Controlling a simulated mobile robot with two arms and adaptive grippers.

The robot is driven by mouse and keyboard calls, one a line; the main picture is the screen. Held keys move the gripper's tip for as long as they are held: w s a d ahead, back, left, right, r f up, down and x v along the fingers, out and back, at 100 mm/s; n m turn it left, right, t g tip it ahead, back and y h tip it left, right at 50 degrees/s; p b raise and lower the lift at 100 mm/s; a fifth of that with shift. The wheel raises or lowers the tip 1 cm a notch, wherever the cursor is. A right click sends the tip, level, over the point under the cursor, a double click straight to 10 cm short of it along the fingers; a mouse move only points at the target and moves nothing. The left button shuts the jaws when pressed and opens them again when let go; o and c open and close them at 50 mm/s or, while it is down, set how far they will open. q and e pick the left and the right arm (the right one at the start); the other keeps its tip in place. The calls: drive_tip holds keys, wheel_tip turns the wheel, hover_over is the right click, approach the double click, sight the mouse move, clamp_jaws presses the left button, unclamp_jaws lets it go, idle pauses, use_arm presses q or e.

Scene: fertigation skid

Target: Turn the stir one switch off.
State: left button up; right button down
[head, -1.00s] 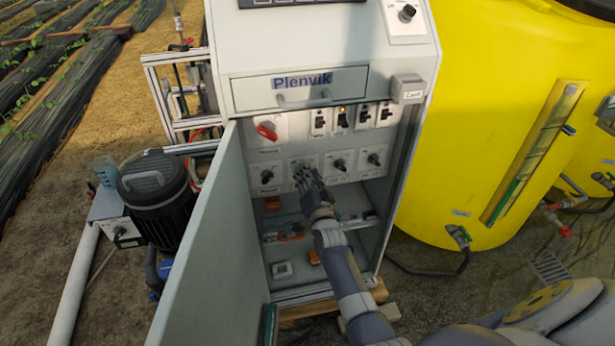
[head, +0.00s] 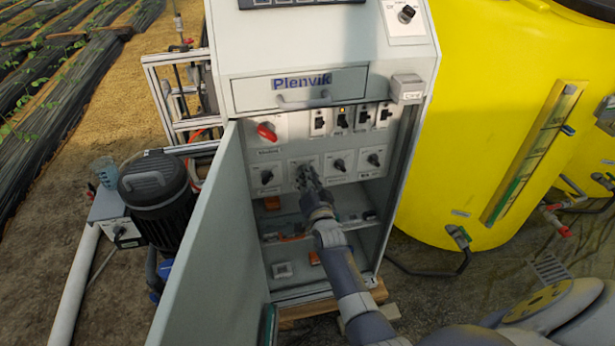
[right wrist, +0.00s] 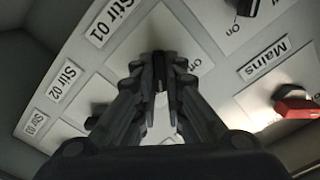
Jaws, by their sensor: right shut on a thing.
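The stir one switch (right wrist: 160,72) is a dark knob on a pale square plate. In the right wrist view its label reads "Stir 01" (right wrist: 110,20). My right gripper (head: 306,178) reaches into the open cabinet, at the second switch from the left in the lower row. In the right wrist view its fingers (right wrist: 162,82) are closed around the knob. The fingers cover most of it, so I cannot tell its setting. My left gripper is not in view.
The stir two switch (head: 339,164) and stir three switch (head: 374,159) are to the right. Another switch (head: 267,177) is to the left, below the red mains switch (head: 267,131). The open cabinet door (head: 215,245) stands left of my arm. A yellow tank (head: 480,120) is at right.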

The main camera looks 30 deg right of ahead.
drive_tip(key=shift+w+a+r+n+b, duration=0.1)
drive_tip(key=shift+n+b, duration=0.2)
drive_tip(key=shift+n, duration=2.55)
drive_tip(key=shift+w+a+r+n+b, duration=0.15)
drive_tip(key=shift+n+b, duration=0.15)
drive_tip(key=shift+n, duration=2.5)
drive_tip(key=shift+s+r+n+b, duration=0.1)
drive_tip(key=shift+n+b, duration=0.2)
drive_tip(key=shift+n, duration=2.55)
drive_tip(key=shift+w, duration=0.1)
drive_tip(key=c, duration=1.7)
unclamp_jaws()
drive_tip(key=shift+f, duration=0.2)
drive_tip(key=shift+v, duration=3.8)
